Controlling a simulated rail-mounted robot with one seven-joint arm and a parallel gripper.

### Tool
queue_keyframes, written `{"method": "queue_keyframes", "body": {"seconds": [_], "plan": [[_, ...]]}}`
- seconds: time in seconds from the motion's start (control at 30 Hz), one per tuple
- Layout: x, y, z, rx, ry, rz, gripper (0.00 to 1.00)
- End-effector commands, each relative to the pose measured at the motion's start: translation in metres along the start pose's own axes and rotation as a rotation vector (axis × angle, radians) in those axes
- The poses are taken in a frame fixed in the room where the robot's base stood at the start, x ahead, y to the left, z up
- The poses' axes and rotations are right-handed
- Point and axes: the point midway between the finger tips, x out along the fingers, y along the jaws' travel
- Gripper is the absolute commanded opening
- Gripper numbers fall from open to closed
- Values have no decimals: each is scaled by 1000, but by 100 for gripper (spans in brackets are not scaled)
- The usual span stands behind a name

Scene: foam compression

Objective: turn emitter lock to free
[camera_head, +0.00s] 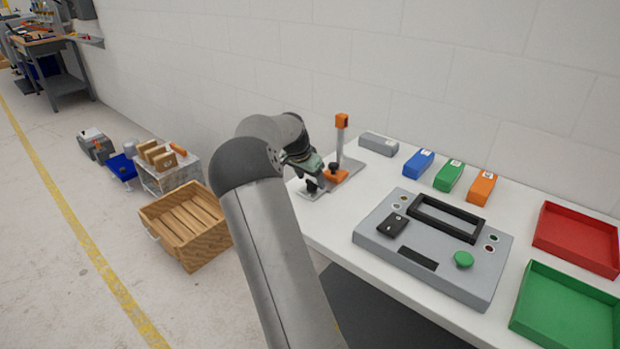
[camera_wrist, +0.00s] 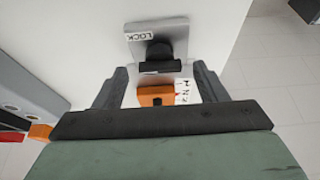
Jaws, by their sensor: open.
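The emitter lock shows in the wrist view as a black knob (camera_wrist: 160,58) on a grey metal plate (camera_wrist: 176,32) with a white label reading LOCK at its upper left. My gripper (camera_wrist: 161,72) is open, with one finger on each side of the knob; I cannot tell whether either touches it. An orange block (camera_wrist: 155,95) lies nearer the palm, beside a white label with red marks that I cannot read clearly. In the head view my gripper (camera_head: 314,180) is low over the table's left end, partly hiding the plate.
An orange-topped post (camera_head: 341,122) rises close behind my gripper. A grey control panel (camera_head: 470,279) stands to the right on the white table. Blue (camera_head: 418,163), green (camera_head: 448,176) and orange (camera_head: 481,188) blocks lie behind it. Red (camera_head: 580,238) and green (camera_head: 565,307) trays are farther right.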

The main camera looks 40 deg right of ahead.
Motion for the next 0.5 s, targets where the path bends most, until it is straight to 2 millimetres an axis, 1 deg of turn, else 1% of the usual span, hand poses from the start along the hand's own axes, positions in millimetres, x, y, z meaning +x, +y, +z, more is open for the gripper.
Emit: {"method": "queue_keyframes", "body": {"seconds": [0.3, 0.37, 0.4, 0.47, 0.5], "plan": [[2, 0, 0, 0, 0, -1, 65], [2, 0, 0, 0, 0, -1, 49], [2, 0, 0, 0, 0, -1, 38], [2, 0, 0, 0, 0, -1, 21], [2, 0, 0, 0, 0, -1, 21]]}}
